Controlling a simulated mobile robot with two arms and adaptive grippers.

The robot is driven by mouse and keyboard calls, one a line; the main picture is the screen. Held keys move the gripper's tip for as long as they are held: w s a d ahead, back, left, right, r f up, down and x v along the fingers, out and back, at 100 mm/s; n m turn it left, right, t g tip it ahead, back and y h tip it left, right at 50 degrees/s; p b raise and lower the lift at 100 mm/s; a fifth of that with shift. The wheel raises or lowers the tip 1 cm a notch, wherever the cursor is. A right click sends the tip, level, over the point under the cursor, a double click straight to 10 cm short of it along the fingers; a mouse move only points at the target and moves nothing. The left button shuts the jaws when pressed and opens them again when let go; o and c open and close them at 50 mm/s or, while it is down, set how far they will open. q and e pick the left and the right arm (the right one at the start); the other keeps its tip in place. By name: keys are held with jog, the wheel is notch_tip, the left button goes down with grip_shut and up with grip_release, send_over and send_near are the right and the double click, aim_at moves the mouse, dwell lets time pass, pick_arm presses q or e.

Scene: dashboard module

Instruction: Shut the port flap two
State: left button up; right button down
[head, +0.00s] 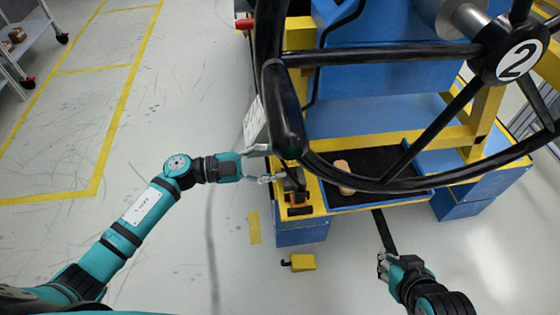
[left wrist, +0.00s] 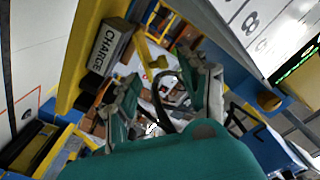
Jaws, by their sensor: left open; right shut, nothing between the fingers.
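The blue and yellow dashboard module (head: 380,118) fills the right half of the head view, behind a black steering wheel marked 2 (head: 516,60). A dark upright part (head: 294,182), possibly the port flap, stands on its yellow left corner; I cannot tell how far it is open. My left gripper (head: 268,166) is open beside that part, and I cannot tell whether they touch. In the left wrist view, the open fingers (left wrist: 165,100) show close to a CHARGE label (left wrist: 108,46). My right gripper (head: 384,268) is shut and empty, low in front of the module.
The wheel rim (head: 287,110) hangs over the module near my left gripper. A dark tray (head: 385,165) holds a tan object (head: 343,178). A yellow pedal-like block (head: 302,262) is near the floor. The floor at left is clear; a shelf cart (head: 30,42) stands far left.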

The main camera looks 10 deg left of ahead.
pick_arm(q)
jog(key=shift+x, duration=0.8)
pick_arm(e)
jog(key=shift+w+a+r, duration=0.15)
jog(key=shift+w+r, duration=0.05)
jog(key=shift+w, duration=0.2)
pick_arm(q)
grip_shut()
jog(key=shift+s+d+f+m, duration=0.1)
jog(key=shift+s+f+m, duration=0.15)
jog(key=shift+m, duration=0.35)
jog(key=shift+s+f+m, duration=0.1)
jog(key=shift+s+m, duration=0.15)
jog(key=shift+m, duration=0.35)
jog(key=m, duration=0.1)
jog(key=s+f+m, duration=0.1)
jog(key=m, duration=0.1)
jog(key=shift+d+b, duration=0.15)
jog(key=shift+b, duration=0.25)
pick_arm(e)
jog(key=w+r+t, duration=0.1)
jog(key=w+a+r+t, duration=0.1)
jog(key=w, duration=0.1)
jog(key=shift+y, duration=0.3)
pick_arm(q)
grip_release()
pick_arm(e)
jog(key=shift+s, duration=0.1)
